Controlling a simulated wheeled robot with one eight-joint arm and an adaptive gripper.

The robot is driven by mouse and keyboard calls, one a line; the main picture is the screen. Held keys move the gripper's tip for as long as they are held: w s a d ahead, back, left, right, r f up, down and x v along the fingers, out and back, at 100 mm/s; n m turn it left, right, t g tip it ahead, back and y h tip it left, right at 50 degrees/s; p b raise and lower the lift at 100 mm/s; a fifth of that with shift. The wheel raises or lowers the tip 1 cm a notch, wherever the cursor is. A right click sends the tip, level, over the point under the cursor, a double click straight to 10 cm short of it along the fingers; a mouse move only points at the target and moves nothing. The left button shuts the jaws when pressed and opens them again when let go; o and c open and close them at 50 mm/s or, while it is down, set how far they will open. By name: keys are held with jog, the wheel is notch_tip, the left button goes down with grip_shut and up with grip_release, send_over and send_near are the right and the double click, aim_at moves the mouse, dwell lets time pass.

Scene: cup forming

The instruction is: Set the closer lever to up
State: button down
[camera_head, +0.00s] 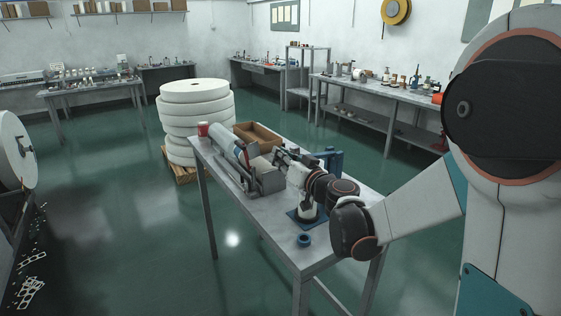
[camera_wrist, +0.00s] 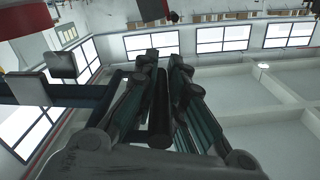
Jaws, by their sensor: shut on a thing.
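My gripper (camera_head: 281,156) is over the metal table, beside a grey machine with a long cylinder (camera_head: 236,153). In the wrist view my gripper (camera_wrist: 163,65) has its two fingers closed on either side of a dark round bar (camera_wrist: 159,105). The bar looks like the closer lever, and its far end is hidden between the fingers. A blue upright frame (camera_head: 334,160) stands just behind my wrist; I cannot tell how it joins the lever. The lever's angle is hidden in the head view by my gripper and arm.
Stacked white rolls (camera_head: 196,110) stand behind on a pallet.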

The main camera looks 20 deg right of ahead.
jog(key=w+d+r+m+p, duration=0.1)
jog(key=d+r+m+p, duration=0.15)
jog(key=r+m, duration=0.2)
jog(key=w+d+r+m+p, duration=0.1)
jog(key=d+r+m+p, duration=0.1)
jog(key=r+m+p, duration=0.3)
jog(key=w+d+r+m, duration=0.1)
jog(key=d+r+m, duration=0.1)
jog(key=d, duration=0.4)
jog(key=w+d+r+m+p, duration=0.1)
jog(key=w+d+r+m, duration=0.1)
jog(key=d, duration=0.4)
jog(key=shift+w+d+r+m, duration=0.3)
jog(key=shift+r+m, duration=0.35)
jog(key=shift+r, duration=0.35)
jog(key=c, duration=2)
grip_release()
jog(key=shift+o, duration=0.5)
jog(key=shift+d, duration=0.2)
jog(key=shift+a, duration=0.1)
jog(key=v, duration=1.2)
